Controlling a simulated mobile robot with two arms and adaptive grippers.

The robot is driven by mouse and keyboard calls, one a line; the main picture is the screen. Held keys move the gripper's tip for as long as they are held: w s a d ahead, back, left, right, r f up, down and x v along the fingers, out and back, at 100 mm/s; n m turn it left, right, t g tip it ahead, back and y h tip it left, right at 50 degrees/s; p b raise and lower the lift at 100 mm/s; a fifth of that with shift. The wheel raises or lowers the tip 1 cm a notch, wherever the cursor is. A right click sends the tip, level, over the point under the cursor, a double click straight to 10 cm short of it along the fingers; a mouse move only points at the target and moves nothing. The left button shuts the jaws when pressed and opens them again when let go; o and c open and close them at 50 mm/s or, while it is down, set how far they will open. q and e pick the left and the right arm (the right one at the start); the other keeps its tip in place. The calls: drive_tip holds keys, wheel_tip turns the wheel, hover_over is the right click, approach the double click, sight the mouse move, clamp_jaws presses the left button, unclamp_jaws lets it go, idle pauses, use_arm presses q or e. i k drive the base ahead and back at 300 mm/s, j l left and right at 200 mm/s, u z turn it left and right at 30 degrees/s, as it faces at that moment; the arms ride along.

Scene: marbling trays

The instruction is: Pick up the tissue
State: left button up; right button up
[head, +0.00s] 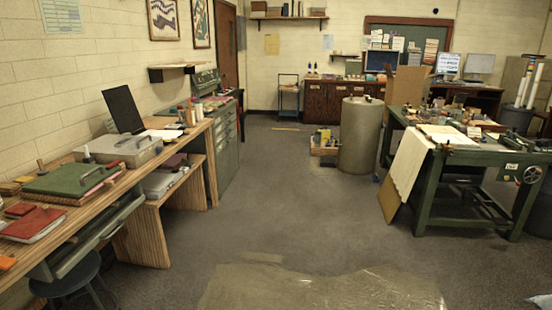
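I cannot make out a tissue for certain. A small pale, bluish-white thing (542,301) is cut off at the bottom right corner, low down; I cannot tell what it is. A cream sheet (409,160) hangs over the left edge of the green table (460,158) on the right. Neither of my grippers is in view.
A long wooden bench (60,220) with books, boxes and bottles runs along the left wall, with a stool (75,277) under it. A grey drum (360,137) stands mid-room. A shiny sheet (320,288) covers the near floor. The middle floor is clear.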

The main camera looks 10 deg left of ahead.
sight(171, 136)
drive_tip(key=i+l+u, duration=0.1)
drive_tip(key=i, duration=4.05)
drive_tip(key=i+u, duration=0.2)
drive_tip(key=i, duration=0.3)
drive_tip(key=i+u, duration=0.15)
drive_tip(key=i, duration=0.4)
drive_tip(key=i+l+u, duration=0.2)
drive_tip(key=i, duration=0.3)
drive_tip(key=i+l+u, duration=0.15)
drive_tip(key=i, duration=0.4)
drive_tip(key=i+u, duration=0.4)
drive_tip(key=i+l+u, duration=0.2)
drive_tip(key=i+u, duration=0.2)
drive_tip(key=i+l+u, duration=0.6)
drive_tip(key=u, duration=0.25)
drive_tip(key=i+l+u, duration=0.25)
drive_tip(key=l+u, duration=0.15)
drive_tip(key=l, duration=0.15)
drive_tip(key=i+l+u, duration=0.15)
drive_tip(key=l+u, duration=0.3)
drive_tip(key=i+l+u, duration=0.1)
drive_tip(key=l+u, duration=0.6)
drive_tip(key=u, duration=0.15)
drive_tip(key=l+u, duration=0.4)
drive_tip(key=k+j+z, duration=0.15)
drive_tip(key=z, duration=1.35)
